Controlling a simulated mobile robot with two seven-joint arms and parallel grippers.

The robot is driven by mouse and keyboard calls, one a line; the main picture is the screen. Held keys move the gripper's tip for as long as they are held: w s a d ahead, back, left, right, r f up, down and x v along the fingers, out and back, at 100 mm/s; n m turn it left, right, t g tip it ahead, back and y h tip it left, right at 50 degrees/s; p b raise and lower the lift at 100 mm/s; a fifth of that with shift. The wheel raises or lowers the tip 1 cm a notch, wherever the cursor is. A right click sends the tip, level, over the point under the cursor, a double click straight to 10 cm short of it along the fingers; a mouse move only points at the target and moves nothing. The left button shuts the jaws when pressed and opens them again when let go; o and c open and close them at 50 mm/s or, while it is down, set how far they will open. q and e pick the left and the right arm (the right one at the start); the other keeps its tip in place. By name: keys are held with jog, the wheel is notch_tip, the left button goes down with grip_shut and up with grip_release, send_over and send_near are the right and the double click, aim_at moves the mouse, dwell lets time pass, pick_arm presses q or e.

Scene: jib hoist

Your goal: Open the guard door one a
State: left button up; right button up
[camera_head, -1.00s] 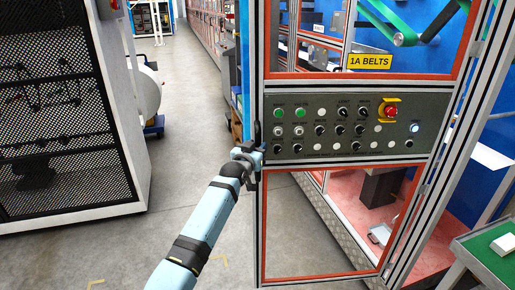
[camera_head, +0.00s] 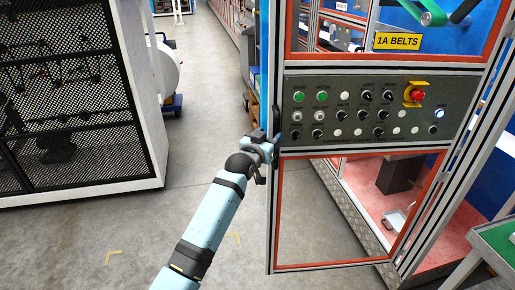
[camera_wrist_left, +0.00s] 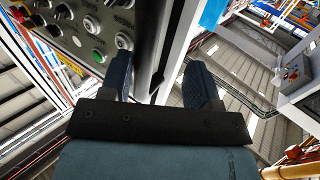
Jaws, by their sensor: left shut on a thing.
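The guard door (camera_head: 345,266) is a tall metal frame with orange-edged clear panes and a dark control panel across its middle. A yellow "1A BELTS" label (camera_head: 398,41) is on its upper part. My left gripper (camera_head: 274,148) is at the door's left edge, at the height of the panel's lower part, shut on the dark handle (camera_head: 279,122). In the left wrist view, the fingers (camera_wrist_left: 160,82) stand on both sides of a dark upright bar beside the panel. Floor shows through the lower pane, and the door appears to stand out from the machine. My right gripper is out of view.
The control panel (camera_head: 350,104) carries green buttons, black knobs and a red emergency stop (camera_head: 417,96). A black mesh cabinet (camera_head: 80,90) stands at the left. Open grey floor lies between it and the door. A green-topped table (camera_head: 497,238) is at the lower right.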

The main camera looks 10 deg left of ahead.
pick_arm(q)
jog(key=shift+y, duration=0.3)
jog(key=s+a, duration=0.4)
jog(key=s, duration=0.1)
jog(key=shift+a+b, duration=0.1)
jog(key=shift+b, duration=0.2)
jog(key=shift+c, duration=0.4)
jog(key=shift+s+d, duration=0.3)
jog(key=shift+s, duration=0.3)
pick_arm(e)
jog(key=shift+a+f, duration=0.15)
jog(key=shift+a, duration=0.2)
pick_arm(q)
jog(key=s+a+f+g, duration=0.1)
jog(key=s+f+g, duration=0.1)
jog(key=s+f, duration=0.8)
jog(key=s+a+f+g, duration=0.1)
jog(key=s+f, duration=0.5)
jog(key=s, duration=0.4)
jog(key=s+a+f+g+p, duration=0.1)
jog(key=s+f+g, duration=0.1)
jog(key=s+f, duration=0.5)
jog(key=s+a+f+g+y+p, duration=0.1)
jog(key=s+f, duration=0.6)
jog(key=s, duration=0.5)
jog(key=shift+s, duration=0.4)
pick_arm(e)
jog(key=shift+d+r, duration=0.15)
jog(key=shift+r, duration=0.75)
